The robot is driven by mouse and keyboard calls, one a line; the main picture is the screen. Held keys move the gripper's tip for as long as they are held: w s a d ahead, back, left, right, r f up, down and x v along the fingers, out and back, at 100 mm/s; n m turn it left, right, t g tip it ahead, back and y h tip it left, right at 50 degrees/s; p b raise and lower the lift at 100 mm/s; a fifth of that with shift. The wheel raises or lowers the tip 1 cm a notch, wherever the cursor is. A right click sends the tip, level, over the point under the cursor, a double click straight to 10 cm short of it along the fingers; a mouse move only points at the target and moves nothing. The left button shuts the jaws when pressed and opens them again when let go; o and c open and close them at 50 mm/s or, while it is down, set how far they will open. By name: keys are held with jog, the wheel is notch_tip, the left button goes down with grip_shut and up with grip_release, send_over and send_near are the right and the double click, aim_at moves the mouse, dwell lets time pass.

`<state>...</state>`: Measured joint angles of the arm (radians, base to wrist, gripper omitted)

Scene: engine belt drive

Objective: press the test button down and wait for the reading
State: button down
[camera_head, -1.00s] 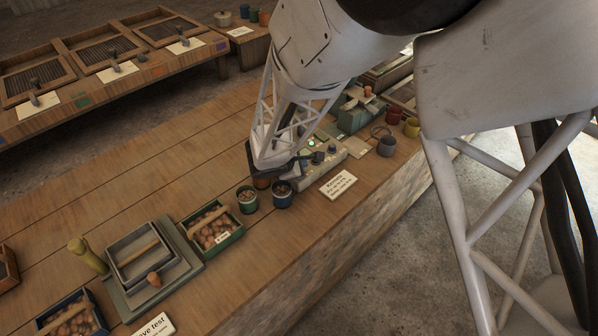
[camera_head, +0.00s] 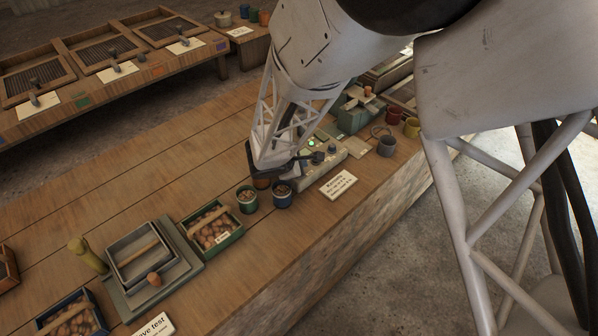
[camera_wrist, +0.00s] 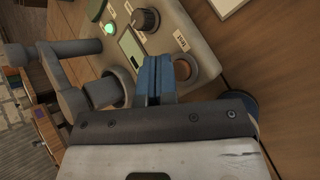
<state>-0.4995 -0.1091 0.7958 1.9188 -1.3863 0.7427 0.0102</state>
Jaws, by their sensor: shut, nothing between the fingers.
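The tester (camera_head: 328,152) is a pale box on the bench, partly hidden behind my arm in the head view. The wrist view shows its panel (camera_wrist: 180,18) with a lit green lamp (camera_wrist: 110,28), a black knob (camera_wrist: 146,20), a small display (camera_wrist: 131,47) and small labels. My gripper (camera_wrist: 155,62) is shut and empty, its blue fingers pointing at the panel between the display and a copper-coloured ring (camera_wrist: 208,68). No reading is legible.
Close by my gripper stand a green cup (camera_head: 247,200) and a blue cup (camera_head: 282,195). A card (camera_head: 338,184) lies in front of the tester. A green crate (camera_head: 213,229) and a grey tray (camera_head: 142,252) are to the left. The bench's back left is clear.

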jog(key=shift+f, duration=0.15)
jog(key=shift+f, duration=0.3)
jog(key=shift+f, duration=0.4)
dwell(1.4)
jog(key=shift+r, duration=0.85)
jog(key=shift+r, duration=0.1)
jog(key=shift+r, duration=2.4)
